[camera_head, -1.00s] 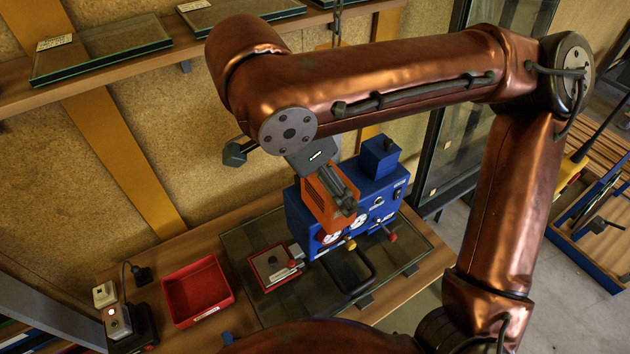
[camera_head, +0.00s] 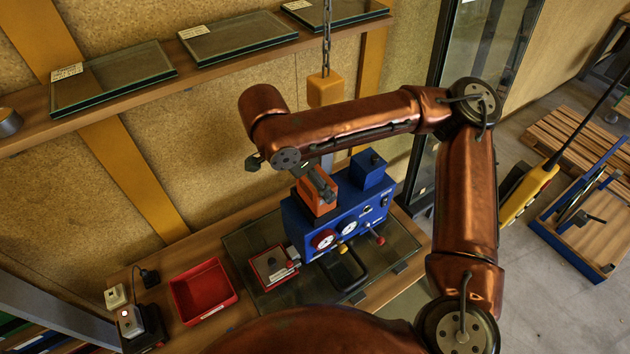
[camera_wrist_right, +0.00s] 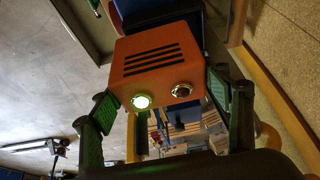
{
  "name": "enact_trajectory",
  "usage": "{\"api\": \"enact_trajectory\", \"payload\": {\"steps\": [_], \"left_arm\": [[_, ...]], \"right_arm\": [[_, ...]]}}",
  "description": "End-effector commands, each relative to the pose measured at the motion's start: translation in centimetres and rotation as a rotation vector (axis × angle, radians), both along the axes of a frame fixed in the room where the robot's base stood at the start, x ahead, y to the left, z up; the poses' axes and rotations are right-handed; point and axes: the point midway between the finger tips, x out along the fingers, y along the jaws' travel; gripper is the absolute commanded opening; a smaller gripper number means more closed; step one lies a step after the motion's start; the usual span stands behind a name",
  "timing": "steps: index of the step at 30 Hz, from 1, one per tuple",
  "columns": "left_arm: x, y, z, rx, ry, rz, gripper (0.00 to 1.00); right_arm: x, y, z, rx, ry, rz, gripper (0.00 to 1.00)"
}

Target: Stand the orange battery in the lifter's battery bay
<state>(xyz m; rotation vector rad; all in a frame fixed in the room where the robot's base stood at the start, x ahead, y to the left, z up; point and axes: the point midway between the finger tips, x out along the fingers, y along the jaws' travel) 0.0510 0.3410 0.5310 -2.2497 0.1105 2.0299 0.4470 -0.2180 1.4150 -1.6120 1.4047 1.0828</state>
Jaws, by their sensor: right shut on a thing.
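The orange battery (camera_head: 316,197) is upright or nearly so at the left part of the top of the blue lifter (camera_head: 352,216). I cannot tell whether its lower end is inside the battery bay, which is hidden. My right gripper (camera_head: 322,186) comes down from above and is shut on the battery. In the right wrist view the battery (camera_wrist_right: 155,62) shows dark slots, a lit green lamp and a dark round button. The right gripper (camera_wrist_right: 163,90) has a green-padded finger on each side of it. My left gripper is not in view.
The lifter rests on a glass pane (camera_head: 258,236) on the wooden bench. A red-framed square pad (camera_head: 272,268) and a red bin (camera_head: 203,291) are to its left. An orange block (camera_head: 325,89) hangs on a chain behind my arm. A shelf (camera_head: 110,115) with glass panes runs above.

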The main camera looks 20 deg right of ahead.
Motion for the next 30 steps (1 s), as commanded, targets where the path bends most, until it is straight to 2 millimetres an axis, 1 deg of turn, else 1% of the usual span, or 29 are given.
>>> {"api": "enact_trajectory", "payload": {"steps": [3, 8, 11, 15, 18, 30], "left_arm": [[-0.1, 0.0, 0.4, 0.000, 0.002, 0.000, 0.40], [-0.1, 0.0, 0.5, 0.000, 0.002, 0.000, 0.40], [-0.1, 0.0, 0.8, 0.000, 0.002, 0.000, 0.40], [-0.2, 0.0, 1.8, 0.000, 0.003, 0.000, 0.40], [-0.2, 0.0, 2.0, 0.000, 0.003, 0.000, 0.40], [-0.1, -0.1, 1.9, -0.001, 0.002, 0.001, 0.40]], "right_arm": [[1.0, -0.4, -1.0, -0.001, -0.004, -0.001, 0.24], [1.6, -0.6, -1.8, -0.001, -0.003, 0.000, 0.24], [2.3, -0.9, -2.7, -0.001, -0.002, -0.001, 0.24], [2.2, -0.9, -4.6, -0.002, -0.002, 0.002, 0.24], [2.3, -0.8, -5.3, -0.001, -0.005, 0.001, 0.24], [2.3, -0.8, -5.9, 0.000, -0.004, 0.001, 0.24]]}}
